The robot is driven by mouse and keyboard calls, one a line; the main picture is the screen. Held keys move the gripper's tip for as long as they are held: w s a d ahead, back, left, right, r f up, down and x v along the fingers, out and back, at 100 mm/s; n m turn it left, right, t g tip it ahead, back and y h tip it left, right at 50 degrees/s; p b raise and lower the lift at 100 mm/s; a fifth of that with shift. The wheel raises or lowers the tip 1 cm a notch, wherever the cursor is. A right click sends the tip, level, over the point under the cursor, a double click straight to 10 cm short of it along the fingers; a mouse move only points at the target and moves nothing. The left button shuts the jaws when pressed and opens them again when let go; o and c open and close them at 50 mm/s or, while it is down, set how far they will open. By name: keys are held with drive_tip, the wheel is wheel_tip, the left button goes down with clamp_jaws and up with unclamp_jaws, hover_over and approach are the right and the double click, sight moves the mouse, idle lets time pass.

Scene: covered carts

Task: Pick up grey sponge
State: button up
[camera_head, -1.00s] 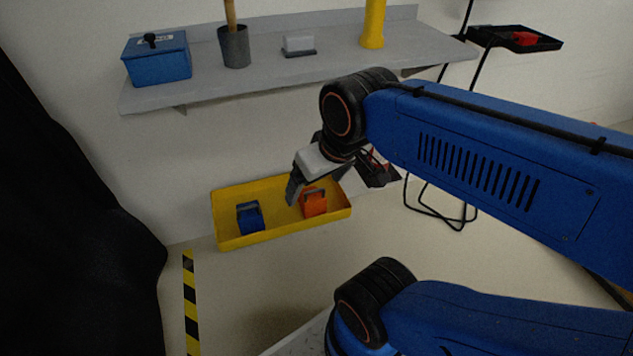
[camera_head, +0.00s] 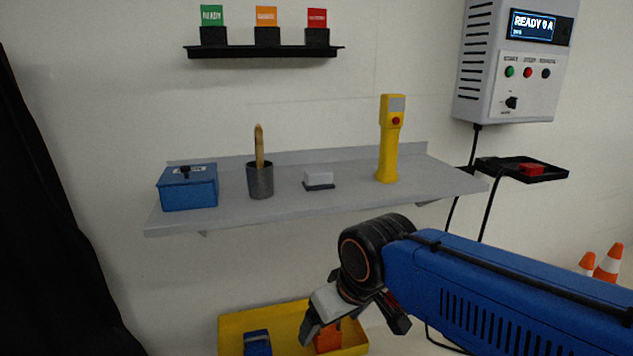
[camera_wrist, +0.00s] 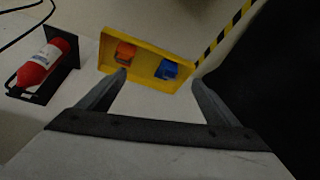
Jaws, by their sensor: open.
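The grey sponge (camera_head: 318,178) is a small block, light grey on top with a dark base. It lies on the grey wall shelf (camera_head: 293,212), between a dark cup and a yellow handheld device. My gripper (camera_head: 352,325) is below the shelf's front edge, over the yellow tray, and apart from the sponge. In the wrist view its two fingers (camera_wrist: 160,88) are spread with nothing between them. The sponge does not show in the wrist view.
The shelf also holds a blue box (camera_head: 188,188), a dark cup (camera_head: 260,181) with a wooden handle and a yellow device (camera_head: 388,150). Below, a yellow tray (camera_head: 232,322) holds blue and orange items. A black tray (camera_head: 500,168) stands right. A red extinguisher (camera_wrist: 42,70) shows in the wrist view.

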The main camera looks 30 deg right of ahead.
drive_tip(key=c, duration=0.3)
drive_tip(key=shift+w+r, duration=0.15)
drive_tip(key=shift+r, duration=0.1)
drive_tip(key=c, duration=0.5)
wheel_tip(320, 180, up, 35)
drive_tip(key=n+g, duration=0.5)
drive_tip(key=n, duration=1)
hover_over(319, 171)
wheel_tip(319, 171, down, 12)
drive_tip(key=shift+r, duration=0.2)
drive_tip(key=shift+w+f, duration=0.15)
drive_tip(key=shift+f, duration=2.6)
